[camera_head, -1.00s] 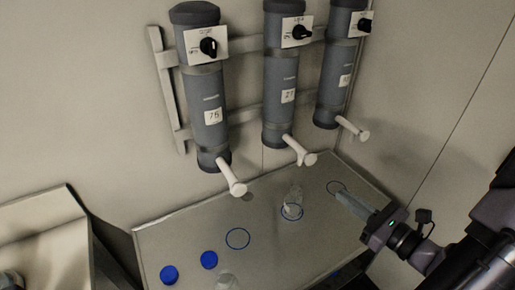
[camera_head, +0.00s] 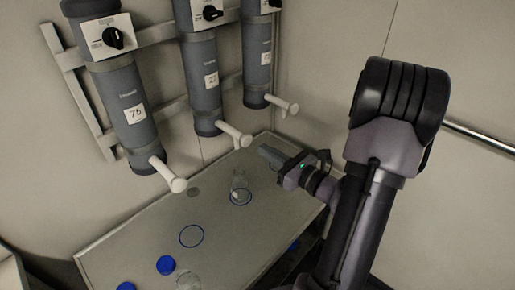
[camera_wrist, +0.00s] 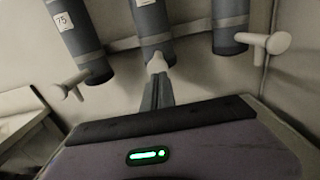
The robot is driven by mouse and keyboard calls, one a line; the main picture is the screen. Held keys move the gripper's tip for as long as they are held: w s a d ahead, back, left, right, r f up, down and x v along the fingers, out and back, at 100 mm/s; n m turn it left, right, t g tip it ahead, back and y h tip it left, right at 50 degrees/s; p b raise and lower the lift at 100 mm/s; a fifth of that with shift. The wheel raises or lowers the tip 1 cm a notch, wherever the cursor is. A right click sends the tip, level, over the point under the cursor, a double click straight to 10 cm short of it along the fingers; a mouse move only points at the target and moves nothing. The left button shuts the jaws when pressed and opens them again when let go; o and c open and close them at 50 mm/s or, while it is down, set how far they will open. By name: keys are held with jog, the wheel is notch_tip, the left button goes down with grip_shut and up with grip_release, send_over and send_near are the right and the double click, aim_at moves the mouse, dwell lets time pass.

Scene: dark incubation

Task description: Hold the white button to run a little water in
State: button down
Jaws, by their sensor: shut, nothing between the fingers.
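Three grey cylinders hang on the wall, each with a white peg ending in a round button. The middle cylinder's white button (camera_head: 243,141) is above and behind a clear flask (camera_head: 240,186), which stands at a blue ring (camera_head: 241,197) on the table. My gripper (camera_head: 264,152) is shut and empty, raised right of the flask and close to the middle button. In the wrist view, the shut fingers (camera_wrist: 157,79) point at the middle white button (camera_wrist: 156,63), just beyond the tips. I cannot tell whether they touch.
The left button (camera_head: 177,185) and right button (camera_head: 291,108) flank the middle one. An empty blue ring (camera_head: 191,236), blue caps (camera_head: 165,265) and another clear vessel (camera_head: 188,281) are at the table's front left. The table (camera_head: 140,241) has bare space on its left.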

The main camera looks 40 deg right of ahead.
aim_at(250, 140)
jog(key=w, duration=0.3)
jog(key=shift+w+a+b, duration=0.15)
jog(key=shift+w+b, duration=0.2)
jog(key=shift+w, duration=0.05)
